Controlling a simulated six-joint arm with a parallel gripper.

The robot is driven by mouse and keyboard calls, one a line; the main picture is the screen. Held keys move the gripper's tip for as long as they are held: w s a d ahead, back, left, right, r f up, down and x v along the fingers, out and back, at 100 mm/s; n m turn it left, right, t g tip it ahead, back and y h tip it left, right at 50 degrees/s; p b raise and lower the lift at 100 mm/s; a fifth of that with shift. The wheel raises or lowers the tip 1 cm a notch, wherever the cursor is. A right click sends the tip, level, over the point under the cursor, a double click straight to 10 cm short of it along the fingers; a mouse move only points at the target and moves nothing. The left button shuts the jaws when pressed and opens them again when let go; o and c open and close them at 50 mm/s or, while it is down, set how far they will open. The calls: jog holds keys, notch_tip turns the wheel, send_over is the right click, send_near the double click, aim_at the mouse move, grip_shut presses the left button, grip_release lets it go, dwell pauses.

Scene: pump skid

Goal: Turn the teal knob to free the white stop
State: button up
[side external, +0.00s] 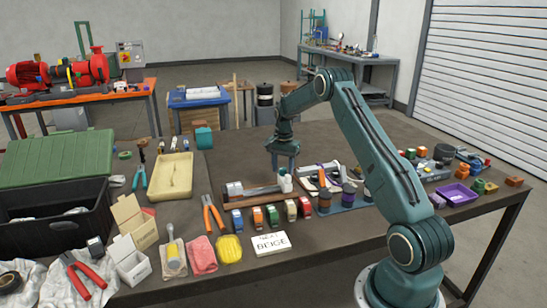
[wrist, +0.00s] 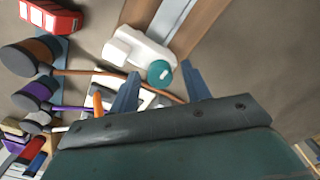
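The teal knob (wrist: 160,73) is a small round cap with a pale mark on it, in the middle of the wrist view. It sits against the white stop (wrist: 138,48), which lies at the end of a pale channel (wrist: 174,14) in a brown wooden board. In the side view the stop (side external: 285,184) shows at the right end of the board (side external: 252,196); I cannot make out the knob there. My gripper (wrist: 160,69) is open, its two blue fingers on either side of the knob in the picture. In the side view my gripper (side external: 285,169) points down just above the stop; contact cannot be told.
Several small coloured blocks (side external: 257,217) line the board's front. A yellow tray (side external: 170,176) is at left. The table behind my gripper is fairly clear.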

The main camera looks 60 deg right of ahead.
jog(key=c, duration=0.9)
jog(key=shift+o, duration=0.2)
jog(key=shift+n, duration=0.4)
jog(key=n, duration=0.8)
jog(key=shift+n, duration=0.4)
jog(key=n, duration=0.4)
jog(key=shift+n, duration=2.2)
